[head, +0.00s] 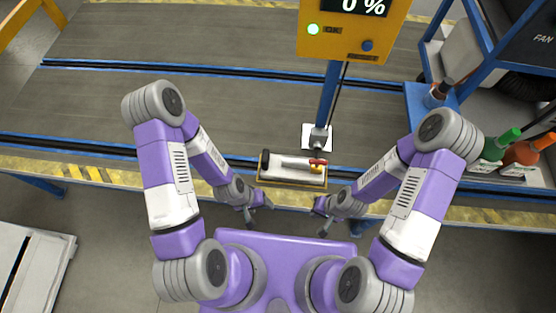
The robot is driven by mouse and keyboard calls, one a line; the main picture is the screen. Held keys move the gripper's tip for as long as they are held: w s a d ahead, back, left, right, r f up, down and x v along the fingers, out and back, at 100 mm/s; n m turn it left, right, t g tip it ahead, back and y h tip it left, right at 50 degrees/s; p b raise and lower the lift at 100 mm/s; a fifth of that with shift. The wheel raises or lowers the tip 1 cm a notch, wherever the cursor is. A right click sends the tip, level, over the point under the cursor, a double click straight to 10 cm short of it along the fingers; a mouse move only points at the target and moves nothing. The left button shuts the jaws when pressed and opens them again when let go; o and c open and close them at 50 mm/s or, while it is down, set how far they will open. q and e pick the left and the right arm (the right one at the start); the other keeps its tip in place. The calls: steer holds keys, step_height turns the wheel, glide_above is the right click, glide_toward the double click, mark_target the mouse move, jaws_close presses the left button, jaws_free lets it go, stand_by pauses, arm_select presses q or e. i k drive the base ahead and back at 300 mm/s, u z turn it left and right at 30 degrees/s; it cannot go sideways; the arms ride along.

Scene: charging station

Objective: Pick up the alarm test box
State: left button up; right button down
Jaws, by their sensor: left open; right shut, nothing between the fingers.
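I cannot pick out a thing that is clearly the alarm test box. A small shallow tray (292,184) with a tan rim sits at the near edge of the station, in front of my body. In it lie a grey cylinder-like part (296,163), a small black part at the left end, and red and yellow parts at the right end. They are too small to identify. My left gripper (259,212) is open and empty, near the tray's lower left corner. My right gripper (320,222) is shut and empty, below the tray's lower right corner.
A yellow display unit (352,30) reading "0 %" stands on a blue post (327,98) behind the tray. Right, a blue shelf (430,106) holds a dark-capped bottle; green-topped (497,146) and orange (528,150) bottles stand below. The grey deck left of the post is clear.

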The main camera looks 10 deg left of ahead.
mark_target(294, 169)
steer(key=z, duration=3.15)
steer(key=k, duration=1.5)
steer(key=u, duration=2.35)
steer(key=i, duration=0.5)
steer(key=u, duration=0.05)
